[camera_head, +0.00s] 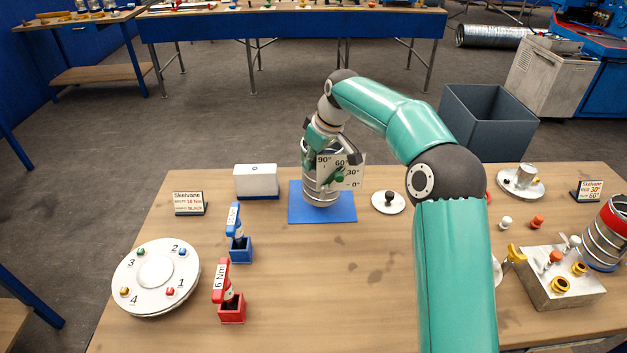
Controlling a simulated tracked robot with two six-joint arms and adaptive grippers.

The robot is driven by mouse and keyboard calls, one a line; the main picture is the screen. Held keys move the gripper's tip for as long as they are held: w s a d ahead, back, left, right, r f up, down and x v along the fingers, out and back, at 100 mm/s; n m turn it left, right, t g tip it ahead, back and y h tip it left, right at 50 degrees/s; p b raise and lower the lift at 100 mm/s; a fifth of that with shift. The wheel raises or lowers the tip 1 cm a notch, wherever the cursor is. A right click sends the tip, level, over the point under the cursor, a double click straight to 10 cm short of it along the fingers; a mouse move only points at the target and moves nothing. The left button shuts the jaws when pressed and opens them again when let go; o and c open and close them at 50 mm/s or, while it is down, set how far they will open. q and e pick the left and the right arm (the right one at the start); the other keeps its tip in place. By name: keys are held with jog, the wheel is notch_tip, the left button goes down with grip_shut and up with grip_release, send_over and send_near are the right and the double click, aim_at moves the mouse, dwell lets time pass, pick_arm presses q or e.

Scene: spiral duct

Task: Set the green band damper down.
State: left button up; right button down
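The green band damper (318,192) is a silvery upright cylinder with green parts and a white angle plate (350,171) marked 90°, 60°, 30° and 0° at its side. It is over the blue mat (295,208) at the middle of the table; I cannot tell whether its base touches the mat. My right gripper (324,146) is at the damper's top from above and appears shut on it. The fingertips are partly hidden. My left gripper is not in view.
A round white numbered tray (155,271), a blue holder (240,250) and a red holder (232,309) stand left. A white disc with a black knob (388,201) is right of the mat. A block with fittings (548,285) and a red-banded cylinder (605,238) stand at the right.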

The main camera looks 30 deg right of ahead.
notch_tip(320, 180, down, 4)
jog(key=b, duration=0.4)
jog(key=shift+f, duration=0.1)
jog(key=shift+s+r, duration=0.1)
jog(key=shift+r, duration=0.1)
jog(key=c, duration=1.8)
grip_release()
jog(key=shift+f, duration=0.15)
jog(key=o, duration=0.5)
send_near(312, 171)
jog(key=shift+s+d+r+p, duration=0.15)
jog(key=shift+r+p, duration=0.25)
jog(key=shift+r, duration=0.05)
